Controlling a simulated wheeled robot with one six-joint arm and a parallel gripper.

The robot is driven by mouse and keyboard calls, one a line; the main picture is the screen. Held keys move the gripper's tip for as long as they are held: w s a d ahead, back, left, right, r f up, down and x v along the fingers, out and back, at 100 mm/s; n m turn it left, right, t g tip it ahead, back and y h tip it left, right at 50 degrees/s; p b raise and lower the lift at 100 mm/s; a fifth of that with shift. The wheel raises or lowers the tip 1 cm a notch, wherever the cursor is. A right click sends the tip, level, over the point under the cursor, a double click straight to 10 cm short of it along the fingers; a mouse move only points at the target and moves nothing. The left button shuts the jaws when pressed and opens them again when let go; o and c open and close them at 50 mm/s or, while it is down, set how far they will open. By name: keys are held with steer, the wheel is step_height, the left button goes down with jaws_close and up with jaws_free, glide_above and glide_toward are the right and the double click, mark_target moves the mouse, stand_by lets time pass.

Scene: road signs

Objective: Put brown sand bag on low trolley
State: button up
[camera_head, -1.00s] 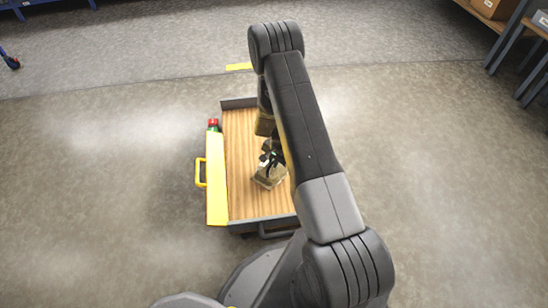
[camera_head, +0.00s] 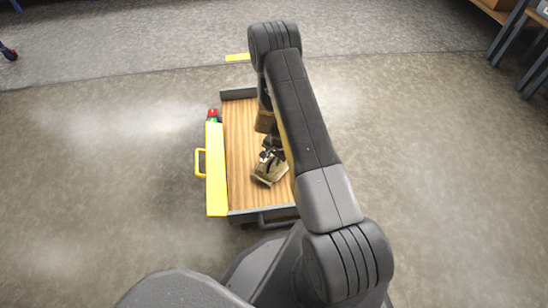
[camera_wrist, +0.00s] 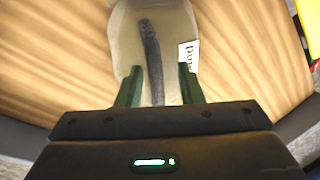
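The brown sand bag (camera_head: 271,174) is tan with a dark strap and is over the wooden deck, tilted. In the wrist view the bag (camera_wrist: 124,40) shows close up with a white label and the strap running between my fingers. My gripper (camera_wrist: 160,75) has its green fingers on either side of the bag's narrow end and appears shut on it. The low trolley (camera_head: 240,185) has a wooden deck and dark grey end walls. Its right side is hidden by my arm. I cannot tell whether the bag touches the deck.
A yellow case (camera_head: 216,170) with a handle is along the deck's left side, with a red-and-green item (camera_head: 212,115) behind it. A shelf (camera_head: 525,45) stands far right.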

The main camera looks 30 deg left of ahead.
mark_target(279, 167)
steer(key=p+v, duration=0.3)
steer(key=v, duration=0.9)
steer(key=shift+p, duration=0.3)
steer(key=shift+c, duration=0.2)
stand_by(0.6)
